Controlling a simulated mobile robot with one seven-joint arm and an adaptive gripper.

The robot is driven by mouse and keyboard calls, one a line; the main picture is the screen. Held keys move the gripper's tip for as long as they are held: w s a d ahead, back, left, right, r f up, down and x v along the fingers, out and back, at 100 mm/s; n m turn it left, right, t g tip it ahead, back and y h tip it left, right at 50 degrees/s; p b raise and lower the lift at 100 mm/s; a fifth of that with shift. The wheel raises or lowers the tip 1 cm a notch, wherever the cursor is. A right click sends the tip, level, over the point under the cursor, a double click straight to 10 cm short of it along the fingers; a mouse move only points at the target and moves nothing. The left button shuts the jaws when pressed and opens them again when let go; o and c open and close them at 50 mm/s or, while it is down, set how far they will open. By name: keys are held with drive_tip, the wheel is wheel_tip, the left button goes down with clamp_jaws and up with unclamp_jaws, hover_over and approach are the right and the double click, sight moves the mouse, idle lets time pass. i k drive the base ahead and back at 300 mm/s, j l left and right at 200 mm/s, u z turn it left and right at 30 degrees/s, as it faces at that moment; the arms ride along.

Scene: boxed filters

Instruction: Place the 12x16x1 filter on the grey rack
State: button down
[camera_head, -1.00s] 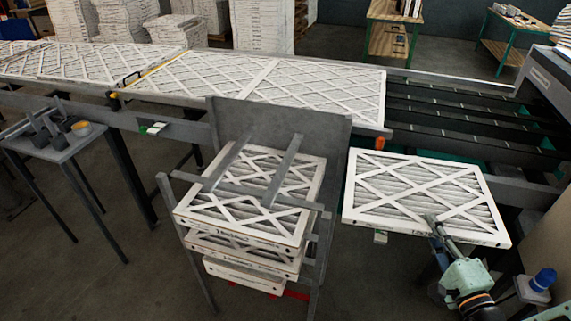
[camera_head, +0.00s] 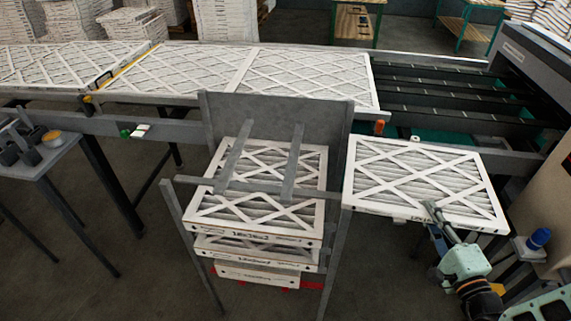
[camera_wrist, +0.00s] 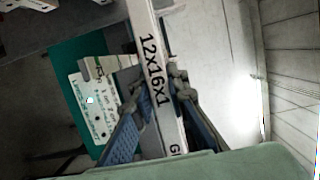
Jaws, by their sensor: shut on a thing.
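The 12x16x1 filter (camera_head: 424,182) is a flat white-framed panel with a crossed lattice over grey pleats. My gripper (camera_head: 430,211) is shut on its near edge and holds it roughly level in the air, to the right of the rack. In the wrist view the filter's edge (camera_wrist: 154,68), printed "12x16x1", runs between the two fingers (camera_wrist: 153,115). The grey rack (camera_head: 272,108) stands in the middle of the head view, with a tall back panel and bars. Several filters (camera_head: 256,213) are stacked in it. The held filter's left edge appears close to the rack's right side; contact cannot be told.
A conveyor (camera_head: 447,118) with large filters (camera_head: 310,77) runs behind the rack. A small grey table (camera_head: 42,160) with dark items stands at the left. A blue-topped object (camera_head: 539,238) is right of my arm. Floor in front of the rack is clear.

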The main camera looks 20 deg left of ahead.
sight(226, 174)
drive_tip(key=k+j+z, duration=0.15)
drive_tip(key=j+z, duration=0.15)
drive_tip(key=j, duration=0.35)
drive_tip(key=k+j+z, duration=0.3)
drive_tip(key=j, duration=0.35)
drive_tip(key=k+j+z, duration=0.3)
drive_tip(key=j, duration=0.25)
drive_tip(key=k+j+z, duration=0.25)
drive_tip(key=j, duration=0.3)
drive_tip(key=k+j+z, duration=0.65)
drive_tip(key=k+j, duration=0.15)
drive_tip(key=j, duration=0.2)
drive_tip(key=k+j, duration=0.2)
drive_tip(key=j, duration=0.15)
drive_tip(key=j+z, duration=0.05)
